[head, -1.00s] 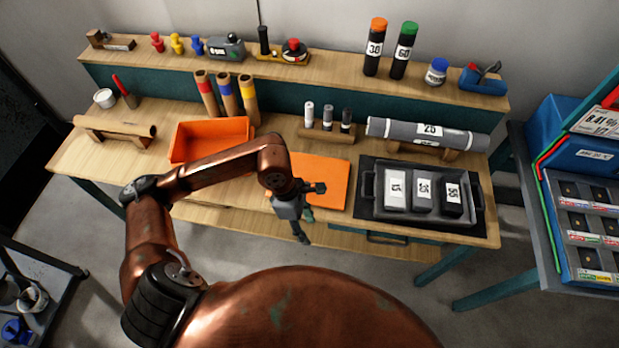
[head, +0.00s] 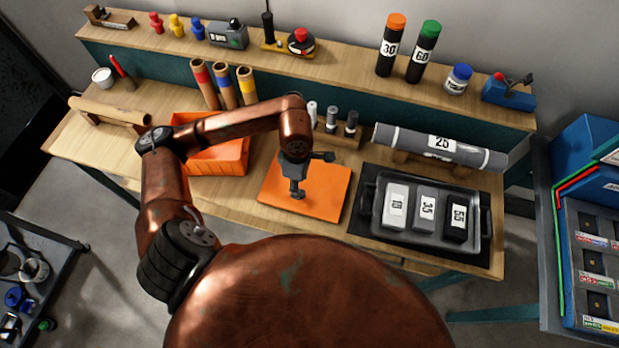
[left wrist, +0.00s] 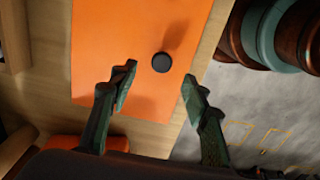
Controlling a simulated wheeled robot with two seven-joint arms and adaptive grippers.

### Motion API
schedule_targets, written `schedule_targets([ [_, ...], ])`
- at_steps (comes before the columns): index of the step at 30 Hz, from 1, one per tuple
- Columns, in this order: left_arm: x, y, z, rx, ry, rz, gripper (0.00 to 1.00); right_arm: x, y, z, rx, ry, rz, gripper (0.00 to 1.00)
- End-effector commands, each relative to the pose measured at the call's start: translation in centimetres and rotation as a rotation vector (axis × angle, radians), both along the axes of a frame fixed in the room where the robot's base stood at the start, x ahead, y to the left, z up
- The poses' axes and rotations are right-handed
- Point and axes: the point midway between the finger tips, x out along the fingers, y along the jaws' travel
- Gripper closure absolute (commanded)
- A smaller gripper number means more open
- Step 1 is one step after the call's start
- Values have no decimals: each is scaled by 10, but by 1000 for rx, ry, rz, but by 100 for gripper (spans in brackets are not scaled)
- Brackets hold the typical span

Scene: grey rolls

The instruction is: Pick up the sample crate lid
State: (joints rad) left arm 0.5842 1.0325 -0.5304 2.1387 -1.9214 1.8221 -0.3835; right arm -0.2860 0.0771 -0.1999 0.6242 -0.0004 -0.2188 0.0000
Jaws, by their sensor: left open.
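The sample crate lid (head: 328,196) is a flat orange panel on the bench, left of the dark tray. In the left wrist view the lid (left wrist: 110,40) shows a round black knob (left wrist: 161,62). My left gripper (head: 297,194) is over the lid, pointing down, and hides part of it in the head view. In the left wrist view my left gripper (left wrist: 158,84) is open and empty. The knob lies between the lines of its fingers, a little beyond the tips. The orange crate (head: 232,156) stands to the left, partly behind my arm. My right gripper is not in view.
A dark tray (head: 368,208) with labelled blocks stands right of the lid. A grey roll (head: 410,141) lies on a rest behind the tray. Small upright cylinders (head: 332,118) stand in a wooden holder behind the lid. The bench's front edge is close to the lid.

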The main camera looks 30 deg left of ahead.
Motion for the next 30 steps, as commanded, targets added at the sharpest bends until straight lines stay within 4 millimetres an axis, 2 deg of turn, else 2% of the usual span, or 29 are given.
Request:
schedule_targets([
  [8,-1,-3,-32,-2,5,0,57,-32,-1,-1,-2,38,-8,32],
  [15,1,-4,-63,0,2,2,57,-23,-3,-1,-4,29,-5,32],
  [24,1,-4,-67,-1,0,1,57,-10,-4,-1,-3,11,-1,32],
  [30,1,-4,-67,-1,0,1,71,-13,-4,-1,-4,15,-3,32],
])
